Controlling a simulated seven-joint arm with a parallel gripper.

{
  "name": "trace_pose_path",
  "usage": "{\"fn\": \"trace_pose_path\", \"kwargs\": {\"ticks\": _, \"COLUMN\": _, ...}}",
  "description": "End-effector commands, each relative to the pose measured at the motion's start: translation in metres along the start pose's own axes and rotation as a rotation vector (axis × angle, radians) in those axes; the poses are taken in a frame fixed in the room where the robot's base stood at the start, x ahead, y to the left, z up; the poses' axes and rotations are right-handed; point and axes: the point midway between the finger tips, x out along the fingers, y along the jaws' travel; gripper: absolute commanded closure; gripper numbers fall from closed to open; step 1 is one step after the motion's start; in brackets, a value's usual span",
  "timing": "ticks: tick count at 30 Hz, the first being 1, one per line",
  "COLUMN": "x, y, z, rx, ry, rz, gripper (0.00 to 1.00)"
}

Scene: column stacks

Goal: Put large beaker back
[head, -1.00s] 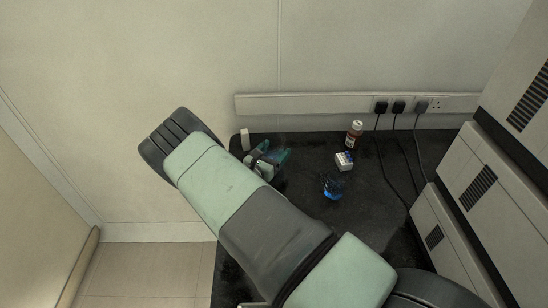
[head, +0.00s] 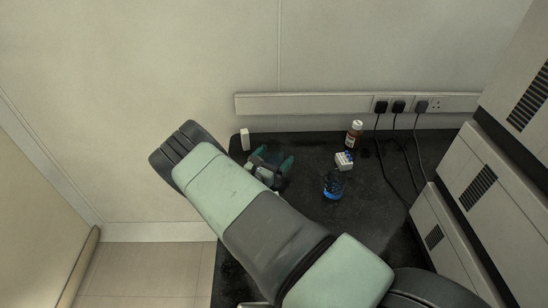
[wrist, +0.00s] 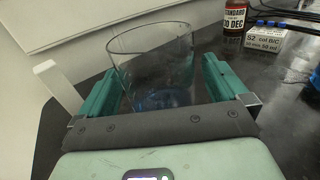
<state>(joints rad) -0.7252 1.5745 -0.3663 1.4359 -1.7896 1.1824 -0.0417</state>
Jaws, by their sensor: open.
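The large beaker (wrist: 150,62) is clear glass and stands upright in the middle of the wrist view. My gripper (wrist: 160,78) is open, with one teal finger on each side of the beaker. Its lower part is hidden behind the gripper's body, with a blue tint showing low in the glass. I cannot tell whether the fingers touch it. In the head view my gripper (head: 270,163) is over the left back part of the black bench (head: 300,225), mostly behind my arm, and the beaker is hard to make out there.
A smaller vessel with blue liquid (head: 332,186) stands to the right. Behind it are a white box with blue-capped vials (head: 344,161) and a brown bottle (head: 354,135). A white block (head: 245,139) stands at the bench's back left corner. Cables and grey machines (head: 480,185) line the right.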

Motion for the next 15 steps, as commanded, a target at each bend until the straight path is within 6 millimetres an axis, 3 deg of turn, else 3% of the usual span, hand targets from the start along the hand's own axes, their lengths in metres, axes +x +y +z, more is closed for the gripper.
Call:
{"fn": "trace_pose_path", "kwargs": {"ticks": 5, "x": -0.012, "y": 0.001, "z": 0.003, "rx": 0.0, "ry": 0.002, "rz": 0.002, "gripper": 0.0}}
{"fn": "trace_pose_path", "kwargs": {"ticks": 11, "x": -0.053, "y": 0.001, "z": 0.003, "rx": -0.002, "ry": 0.001, "rz": 0.004, "gripper": 0.0}}
{"fn": "trace_pose_path", "kwargs": {"ticks": 15, "x": -0.051, "y": 0.001, "z": 0.037, "rx": 0.003, "ry": -0.002, "rz": 0.0, "gripper": 0.0}}
